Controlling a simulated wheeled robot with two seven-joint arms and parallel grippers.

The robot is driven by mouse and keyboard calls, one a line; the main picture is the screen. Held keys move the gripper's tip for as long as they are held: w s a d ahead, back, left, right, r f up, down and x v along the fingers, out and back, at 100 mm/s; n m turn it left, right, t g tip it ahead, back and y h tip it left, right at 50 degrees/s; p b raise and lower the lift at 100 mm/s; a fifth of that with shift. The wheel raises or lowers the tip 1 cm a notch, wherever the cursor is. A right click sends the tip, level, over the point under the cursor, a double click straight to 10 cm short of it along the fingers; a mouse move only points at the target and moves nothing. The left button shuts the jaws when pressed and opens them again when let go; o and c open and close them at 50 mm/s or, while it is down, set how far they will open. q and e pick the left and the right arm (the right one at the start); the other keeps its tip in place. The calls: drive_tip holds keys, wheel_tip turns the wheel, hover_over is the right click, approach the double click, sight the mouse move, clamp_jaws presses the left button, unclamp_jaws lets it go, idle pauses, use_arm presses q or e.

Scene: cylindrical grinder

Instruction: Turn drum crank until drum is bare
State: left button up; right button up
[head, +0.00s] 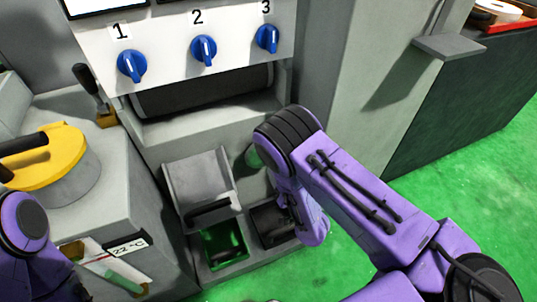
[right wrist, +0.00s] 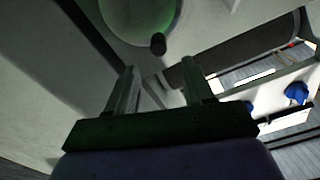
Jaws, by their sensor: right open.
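The drum (head: 205,92) is a wide dark cylinder in a slot under the numbered panel. Its surface looks dark along the visible length, and I cannot tell what covers it. The drum crank appears in the right wrist view as a pale greenish disc (right wrist: 125,18) with a short dark knob handle (right wrist: 158,43). In the head view my right arm mostly hides the crank. My right gripper (right wrist: 158,82) is open and empty, its two fingers pointing toward the knob, with the knob just beyond the fingertips. My left gripper is out of view; only its purple arm shows at lower left.
The panel carries three blue knobs (head: 204,49). Below the drum are a tilted grey chute (head: 198,178), a green-lined bin (head: 222,246) and a dark bin (head: 270,222). Green floor is open at right.

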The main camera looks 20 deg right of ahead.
drive_tip(key=w+b, duration=0.1)
drive_tip(key=w, duration=0.9)
drive_tip(key=shift+w, duration=0.15)
clamp_jaws()
